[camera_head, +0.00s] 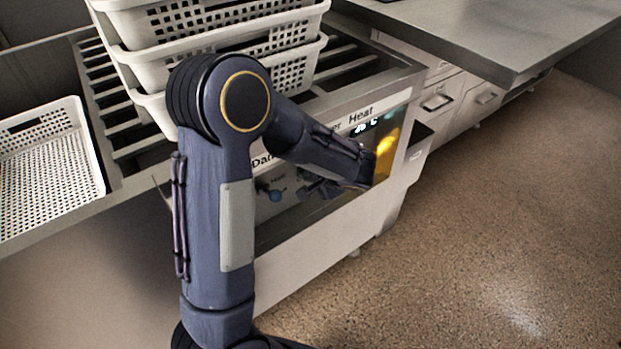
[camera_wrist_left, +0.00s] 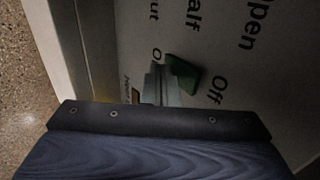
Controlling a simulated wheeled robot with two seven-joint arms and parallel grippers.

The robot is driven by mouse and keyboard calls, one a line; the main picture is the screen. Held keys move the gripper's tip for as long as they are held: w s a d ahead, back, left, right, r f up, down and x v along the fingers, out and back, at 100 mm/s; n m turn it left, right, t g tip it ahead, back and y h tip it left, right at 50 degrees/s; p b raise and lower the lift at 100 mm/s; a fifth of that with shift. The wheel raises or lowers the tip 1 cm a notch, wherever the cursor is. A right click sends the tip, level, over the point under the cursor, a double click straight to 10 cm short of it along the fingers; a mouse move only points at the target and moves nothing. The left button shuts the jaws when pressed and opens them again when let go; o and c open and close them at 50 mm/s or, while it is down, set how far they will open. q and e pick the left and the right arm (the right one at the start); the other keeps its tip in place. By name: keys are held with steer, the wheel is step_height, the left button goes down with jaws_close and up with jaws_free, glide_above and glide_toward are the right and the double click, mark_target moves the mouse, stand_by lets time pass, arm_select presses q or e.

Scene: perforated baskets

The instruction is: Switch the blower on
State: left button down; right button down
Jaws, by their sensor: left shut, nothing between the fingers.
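The control panel (camera_head: 290,222) is on the front of the unit under the baskets. Its lettering reads "Heat", with a label ending in "er" partly hidden behind my left arm. In the left wrist view a green switch or knob (camera_wrist_left: 184,76) sits on the panel close to "Off" and "O". My left gripper (camera_wrist_left: 158,72) is shut and empty, its tips right beside the green part; I cannot tell whether they touch. My right gripper is not in view.
White perforated baskets (camera_head: 222,40) are stacked on the slatted rack; another basket (camera_head: 45,165) stands at the left. An orange-lit area (camera_head: 386,150) glows at the panel's right end. A grey counter (camera_head: 500,35) juts out at the upper right. The floor at the right is clear.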

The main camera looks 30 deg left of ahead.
arm_select(q)
steer(key=shift+r+p, duration=0.4)
steer(key=shift+r, duration=0.5)
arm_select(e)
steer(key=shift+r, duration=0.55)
